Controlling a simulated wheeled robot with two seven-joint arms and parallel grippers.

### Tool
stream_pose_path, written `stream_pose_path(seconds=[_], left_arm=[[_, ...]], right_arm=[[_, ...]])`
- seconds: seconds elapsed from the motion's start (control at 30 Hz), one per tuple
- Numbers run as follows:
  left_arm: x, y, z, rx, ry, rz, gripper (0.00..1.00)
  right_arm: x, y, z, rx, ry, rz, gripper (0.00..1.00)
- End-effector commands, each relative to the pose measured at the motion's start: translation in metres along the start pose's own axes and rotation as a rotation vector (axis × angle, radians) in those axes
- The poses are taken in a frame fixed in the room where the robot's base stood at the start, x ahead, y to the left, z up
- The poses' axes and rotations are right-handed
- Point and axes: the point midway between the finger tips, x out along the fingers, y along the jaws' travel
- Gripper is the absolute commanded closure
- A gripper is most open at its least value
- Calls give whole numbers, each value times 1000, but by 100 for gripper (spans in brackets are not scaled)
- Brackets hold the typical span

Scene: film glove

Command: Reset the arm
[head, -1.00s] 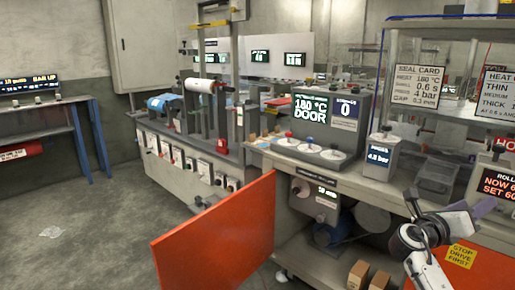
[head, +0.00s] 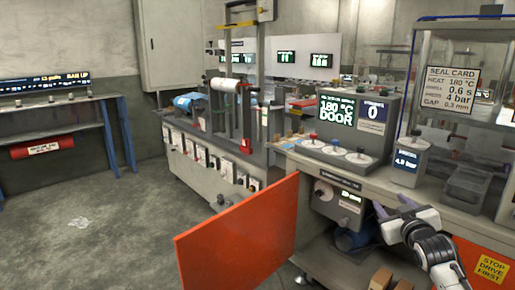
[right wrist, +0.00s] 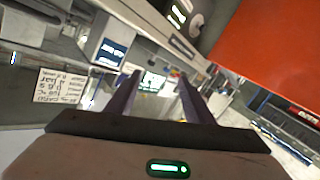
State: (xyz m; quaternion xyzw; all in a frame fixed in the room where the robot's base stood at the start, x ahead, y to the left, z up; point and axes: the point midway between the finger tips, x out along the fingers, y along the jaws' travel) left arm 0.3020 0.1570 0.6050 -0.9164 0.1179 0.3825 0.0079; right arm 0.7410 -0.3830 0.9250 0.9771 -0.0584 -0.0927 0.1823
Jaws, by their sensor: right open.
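My right gripper (head: 393,209) is at the lower right of the head view, in front of the machine bench's edge. Its two dark fingers point up and to the left and stand apart, with nothing between them. In the right wrist view the open fingers (right wrist: 158,98) show again, with the bench and displays blurred beyond them. My right arm (head: 437,255) comes in from the bottom right corner. My left gripper is in neither view.
An orange door panel (head: 240,238) hangs open from the bench. The bench (head: 325,165) carries a console (head: 350,120) reading 180 °C DOOR. A grey bin (head: 470,185) and a clear guard stand right.

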Motion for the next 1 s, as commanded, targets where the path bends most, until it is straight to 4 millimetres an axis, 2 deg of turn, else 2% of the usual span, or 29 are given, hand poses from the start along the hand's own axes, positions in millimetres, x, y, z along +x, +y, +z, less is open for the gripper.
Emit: stream_pose_path(seconds=[0.03, 0.1, 0.27, 0.37, 0.47, 0.57, 0.7, 0.8, 0.9, 1.0], left_arm=[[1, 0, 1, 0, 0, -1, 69], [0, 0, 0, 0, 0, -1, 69], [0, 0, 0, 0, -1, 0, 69], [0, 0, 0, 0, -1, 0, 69], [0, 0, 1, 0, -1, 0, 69], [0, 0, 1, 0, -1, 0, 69], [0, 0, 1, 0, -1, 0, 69], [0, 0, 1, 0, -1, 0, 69], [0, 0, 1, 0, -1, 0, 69], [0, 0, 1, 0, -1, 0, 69]], right_arm=[[-1, -8, -1, 99, 17, -21, 52], [-14, -34, 32, 74, -24, -55, 52], [-47, -86, 90, 69, -89, -128, 52], [-79, -123, 131, 74, -140, -182, 52], [-121, -162, 174, 87, -201, -244, 52], [-174, -200, 215, 109, -268, -307, 52], [-259, -244, 262, 154, -368, -387, 52], [-317, -267, 284, 191, -436, -432, 52], [-365, -281, 296, 224, -492, -462, 52], [-394, -288, 302, 248, -527, -479, 52]])
